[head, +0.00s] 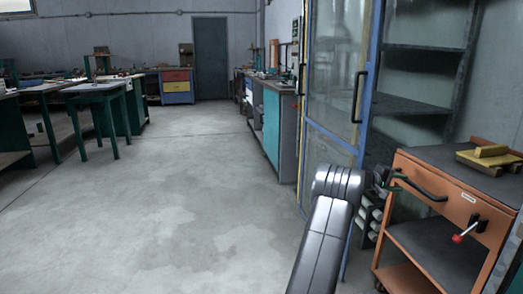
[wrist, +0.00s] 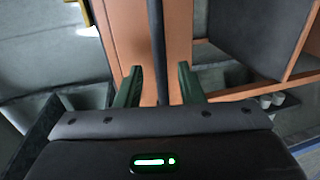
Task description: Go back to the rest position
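My gripper (head: 391,179) is at the left side of the orange cart (head: 450,180), beside the cart's black bar handle (head: 422,189). In the wrist view my gripper (wrist: 158,72) has its two green fingers apart. A dark bar, which looks like the handle (wrist: 157,40), runs between them with a gap on each side. The orange panel of the cart (wrist: 118,35) shows behind the fingers. No object is held. Whether the bar lies fully between the fingertips or just beyond them is hard to tell.
A glass-doored cabinet (head: 335,80) stands behind my arm. Workbenches (head: 95,95) are at the left. The grey floor (head: 200,180) in the middle is clear.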

